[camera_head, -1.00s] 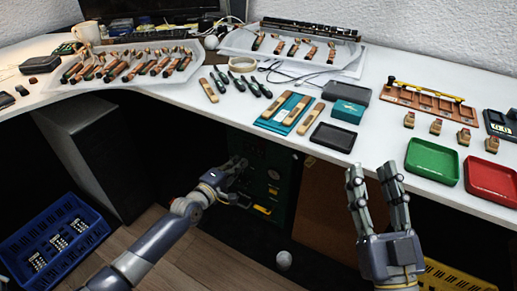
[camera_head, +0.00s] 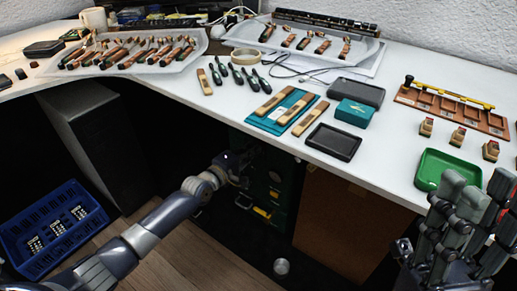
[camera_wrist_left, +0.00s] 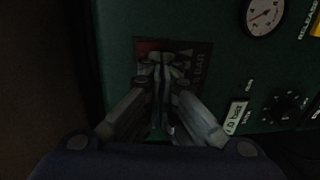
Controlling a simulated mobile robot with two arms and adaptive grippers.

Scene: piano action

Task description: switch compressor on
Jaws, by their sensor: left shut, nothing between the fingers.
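The compressor (camera_head: 284,196) is a dark green box in shadow under the bench. My left gripper (camera_head: 249,157) reaches in at its front. In the left wrist view, the shut, empty left fingertips (camera_wrist_left: 163,66) are in front of a small plate (camera_wrist_left: 203,57) with a red part and lettering on the green panel (camera_wrist_left: 218,72). The fingers hide most of this plate, and I cannot tell whether they touch it. A switch position is not readable. My right gripper (camera_head: 476,190) is open and empty, at the lower right by the green tray (camera_head: 420,174).
The wrist view also shows a round gauge (camera_wrist_left: 264,14) and a black knob (camera_wrist_left: 286,104) right of the fingers. The white bench top (camera_head: 385,170) overhangs the compressor. A blue crate (camera_head: 50,250) stands on the floor left. A brown panel (camera_head: 335,215) stands right of the compressor.

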